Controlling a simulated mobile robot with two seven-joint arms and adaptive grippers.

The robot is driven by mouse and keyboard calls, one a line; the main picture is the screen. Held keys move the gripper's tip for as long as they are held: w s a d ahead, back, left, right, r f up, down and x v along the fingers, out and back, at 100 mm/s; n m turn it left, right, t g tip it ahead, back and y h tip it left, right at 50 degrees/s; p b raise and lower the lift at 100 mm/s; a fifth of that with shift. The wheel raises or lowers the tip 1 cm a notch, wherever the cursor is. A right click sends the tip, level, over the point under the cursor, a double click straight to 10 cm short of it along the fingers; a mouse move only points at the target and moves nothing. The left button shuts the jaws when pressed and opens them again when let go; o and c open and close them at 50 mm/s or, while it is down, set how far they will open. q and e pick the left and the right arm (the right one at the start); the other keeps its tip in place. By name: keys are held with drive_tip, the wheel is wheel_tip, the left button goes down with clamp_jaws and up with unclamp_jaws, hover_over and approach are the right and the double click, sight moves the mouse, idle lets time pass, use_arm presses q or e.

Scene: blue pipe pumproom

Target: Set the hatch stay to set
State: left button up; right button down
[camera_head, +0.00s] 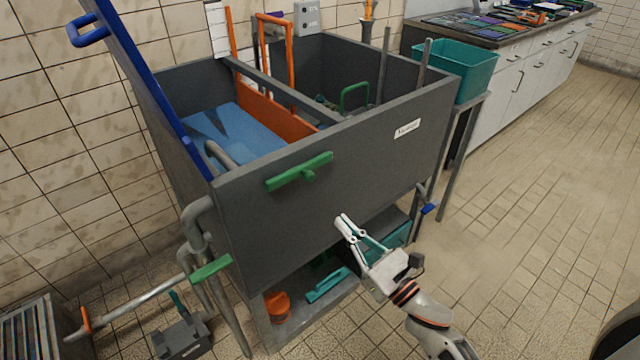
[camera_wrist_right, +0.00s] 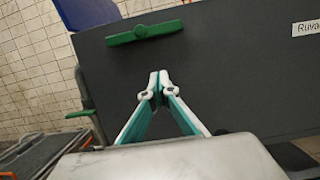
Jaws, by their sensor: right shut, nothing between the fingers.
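My right gripper (camera_head: 345,224) is shut and empty in front of the grey tank's front wall (camera_head: 385,165), below and right of the green bar handle (camera_head: 299,171). In the right wrist view its closed fingertips (camera_wrist_right: 158,84) point at the dark wall, with the green bar handle (camera_wrist_right: 144,33) above them, apart from them. The bar handle lies nearly level along the wall on a short hub. A long blue panel (camera_head: 140,80) with a blue handle (camera_head: 87,29) stands tilted up at the tank's left side. No part is labelled hatch stay, so I cannot tell which it is. My left gripper is out of view.
The tank holds blue water (camera_head: 225,135) and orange gates (camera_head: 262,103). A green handle (camera_head: 211,269) sits on the pipes at lower left. A teal bin (camera_head: 455,68) stands at the right. A toolbox (camera_head: 181,338) lies on the floor. The floor at right is clear.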

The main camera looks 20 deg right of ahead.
sight(305, 174)
use_arm(q)
drive_tip(key=p, duration=0.3)
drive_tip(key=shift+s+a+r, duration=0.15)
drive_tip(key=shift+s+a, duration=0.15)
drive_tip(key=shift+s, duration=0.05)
use_arm(e)
drive_tip(key=w+a+r, duration=0.1)
drive_tip(key=w+r, duration=0.1)
drive_tip(key=w, duration=0.1)
drive_tip(key=w+a+r, duration=0.1)
drive_tip(key=w+r, duration=0.1)
drive_tip(key=w, duration=0.1)
drive_tip(key=w+a+r, duration=0.1)
drive_tip(key=w+r, duration=0.1)
drive_tip(key=w, duration=0.1)
drive_tip(key=shift+w+a+r, duration=0.1)
drive_tip(key=shift+a+r, duration=0.05)
drive_tip(key=shift+r, duration=0.1)
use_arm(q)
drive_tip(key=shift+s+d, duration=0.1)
